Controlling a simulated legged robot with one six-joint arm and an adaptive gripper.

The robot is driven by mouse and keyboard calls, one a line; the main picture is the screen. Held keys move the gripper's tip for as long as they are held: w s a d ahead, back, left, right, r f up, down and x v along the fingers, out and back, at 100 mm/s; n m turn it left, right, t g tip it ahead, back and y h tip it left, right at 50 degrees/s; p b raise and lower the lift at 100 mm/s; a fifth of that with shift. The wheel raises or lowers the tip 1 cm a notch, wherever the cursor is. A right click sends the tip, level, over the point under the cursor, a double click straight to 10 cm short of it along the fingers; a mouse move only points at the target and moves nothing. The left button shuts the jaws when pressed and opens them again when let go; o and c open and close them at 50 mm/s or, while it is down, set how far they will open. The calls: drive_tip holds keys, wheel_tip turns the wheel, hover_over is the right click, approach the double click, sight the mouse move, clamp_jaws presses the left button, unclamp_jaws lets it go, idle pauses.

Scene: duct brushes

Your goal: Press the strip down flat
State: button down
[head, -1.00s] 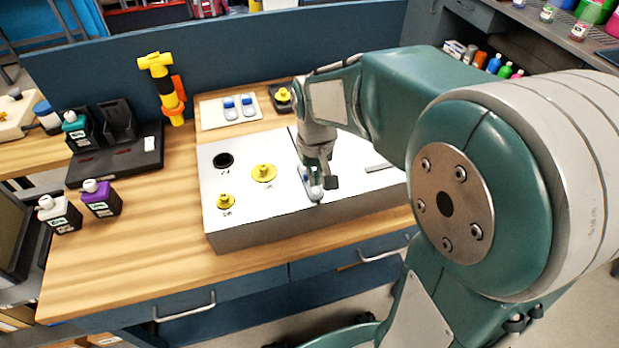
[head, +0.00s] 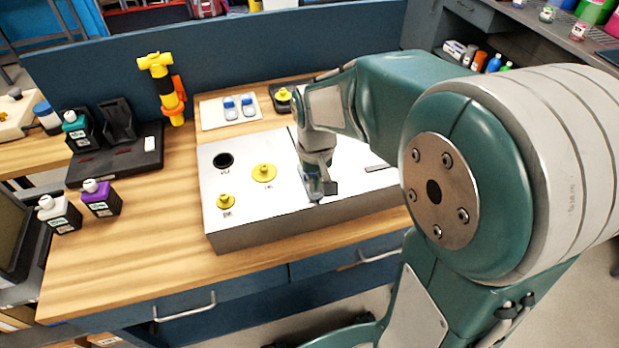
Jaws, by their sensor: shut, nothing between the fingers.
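My gripper (head: 321,188) is shut and empty, pointing down at the top of a silvery metal box (head: 290,215) near its front edge. A narrow pale strip (head: 305,177) lies on the box top directly at the fingertips. The gripper covers most of it, so I cannot tell whether it is flat or whether the fingers touch it. A short dark grey bar (head: 379,168) lies on the box top to the right of the gripper, partly near my arm.
Two yellow knobbed caps (head: 263,173) (head: 226,202) and a black round opening (head: 223,160) are on the box's left part. Behind it are a white tray (head: 208,117) with two blue-white pieces and a dark holder with a yellow piece (head: 283,95). Bottles (head: 100,197) stand left.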

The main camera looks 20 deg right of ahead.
drive_tip(key=shift+f, duration=0.45)
idle(0.4)
drive_tip(key=shift+r, duration=2.5)
